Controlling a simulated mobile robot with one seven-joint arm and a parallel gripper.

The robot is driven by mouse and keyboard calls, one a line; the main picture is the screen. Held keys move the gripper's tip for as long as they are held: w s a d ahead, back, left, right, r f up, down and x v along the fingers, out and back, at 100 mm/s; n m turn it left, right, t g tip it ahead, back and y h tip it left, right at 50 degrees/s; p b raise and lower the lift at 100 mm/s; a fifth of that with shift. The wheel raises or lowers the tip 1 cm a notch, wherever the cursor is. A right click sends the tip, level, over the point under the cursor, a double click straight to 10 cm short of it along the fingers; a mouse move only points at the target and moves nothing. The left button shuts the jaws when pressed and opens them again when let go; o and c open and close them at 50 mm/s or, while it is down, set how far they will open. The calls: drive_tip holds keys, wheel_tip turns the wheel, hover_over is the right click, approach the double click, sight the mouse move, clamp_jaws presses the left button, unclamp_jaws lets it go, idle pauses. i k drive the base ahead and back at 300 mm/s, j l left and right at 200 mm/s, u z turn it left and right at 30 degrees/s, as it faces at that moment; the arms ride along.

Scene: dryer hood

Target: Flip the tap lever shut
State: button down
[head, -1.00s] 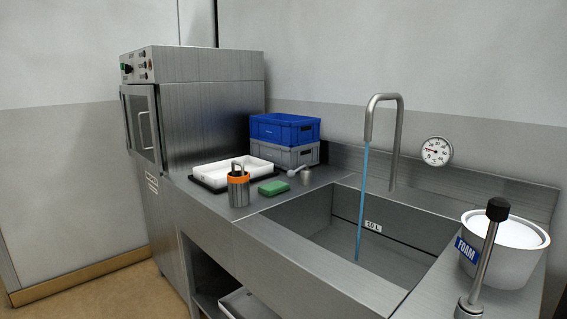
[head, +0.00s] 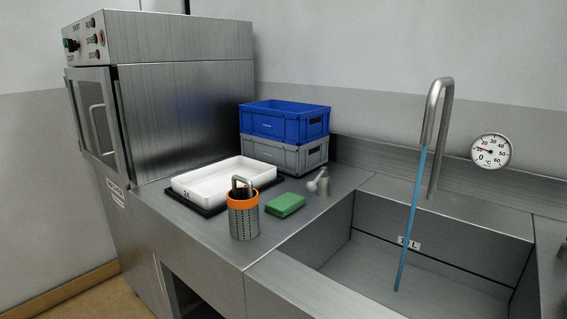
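The tap's curved steel spout (head: 436,110) rises behind the sink, and a blue stream of water (head: 411,220) runs from it into the basin. A small metal fitting with a short, pale, tilted lever (head: 316,182) stands on the counter left of the sink's back corner. It looks like the tap lever, though it is small in the picture. The steel sink (head: 340,258) has a dark line and a partly covered label on its inner back wall. My gripper is not in view.
Left of the lever are a green sponge (head: 285,204), a perforated canister with an orange rim (head: 243,216) and a white tray (head: 222,181). Blue (head: 285,122) and grey (head: 284,155) crates are stacked behind. A steel machine (head: 185,100) stands left; a gauge (head: 490,151) is on the wall.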

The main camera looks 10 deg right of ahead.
sight(311, 187)
drive_tip(key=i+j, duration=0.25)
drive_tip(key=i, duration=0.15)
drive_tip(key=i+j, duration=0.3)
drive_tip(key=i, duration=0.15)
drive_tip(key=i+j+u, duration=0.1)
drive_tip(key=i+j, duration=0.15)
drive_tip(key=i, duration=0.15)
